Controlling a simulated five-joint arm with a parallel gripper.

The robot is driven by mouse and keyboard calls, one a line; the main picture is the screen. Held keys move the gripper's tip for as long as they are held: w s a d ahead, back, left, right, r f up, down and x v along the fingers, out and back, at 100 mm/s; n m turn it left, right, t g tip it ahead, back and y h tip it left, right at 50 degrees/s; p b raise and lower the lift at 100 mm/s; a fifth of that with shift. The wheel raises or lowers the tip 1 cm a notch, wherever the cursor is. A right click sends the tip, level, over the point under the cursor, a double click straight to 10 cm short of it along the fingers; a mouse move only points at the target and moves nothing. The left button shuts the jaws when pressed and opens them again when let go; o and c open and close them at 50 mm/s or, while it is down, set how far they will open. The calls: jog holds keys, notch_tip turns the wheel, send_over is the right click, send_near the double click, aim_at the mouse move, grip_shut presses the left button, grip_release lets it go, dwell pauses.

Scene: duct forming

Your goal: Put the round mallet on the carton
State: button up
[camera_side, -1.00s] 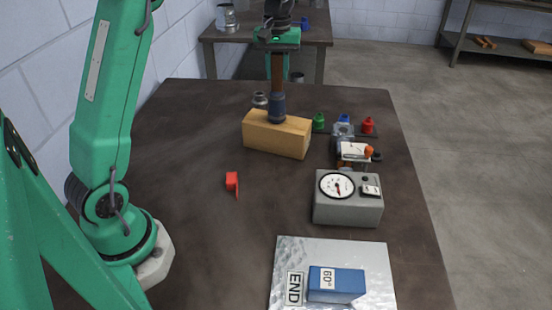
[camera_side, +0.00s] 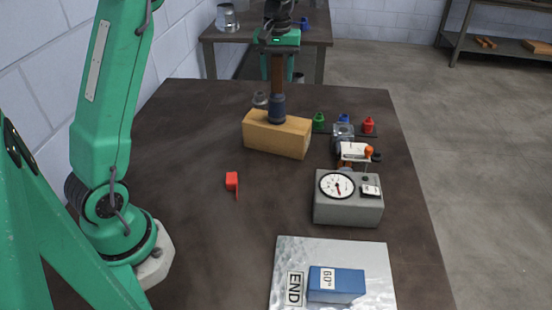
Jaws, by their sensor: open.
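The round mallet (camera_side: 277,106) stands upright with its dark blue-grey head down on top of the carton (camera_side: 276,136), a tan box on the table. Its brown wooden handle points up. My gripper (camera_side: 278,58) is at the top of the handle, with its jaws open and green fingers beside the handle. I cannot tell whether a finger touches the handle.
A grey gauge box (camera_side: 348,207) stands front right of the carton. A metal plate (camera_side: 352,247) bears a blue block (camera_side: 337,284). A small red piece (camera_side: 232,181) lies left of centre. Green, blue and red bottle-like items (camera_side: 368,125) stand at right. The table's left middle is clear.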

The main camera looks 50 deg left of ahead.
notch_tip(320, 180, up, 12)
jog(key=shift+f, duration=0.2)
jog(key=shift+r, duration=0.3)
dwell(0.3)
jog(key=shift+d, duration=0.1)
dwell(0.4)
jog(key=shift+s+d+r, duration=0.1)
jog(key=shift+s+r, duration=0.05)
jog(key=shift+s, duration=0.05)
jog(key=s+d+f+m+t, duration=0.2)
jog(key=s+d+f+m, duration=0.1)
jog(key=s, duration=0.5)
jog(key=s+d+f+m+t, duration=0.1)
jog(key=s+d+f+m, duration=0.2)
jog(key=s, duration=0.6)
jog(key=s+d+f+m+t, duration=0.2)
jog(key=s+d, duration=0.3)
jog(key=s, duration=0.4)
jog(key=shift+s+d+f+m+t, duration=0.15)
jog(key=shift+f+m+t, duration=0.25)
jog(key=shift+f, duration=0.5)
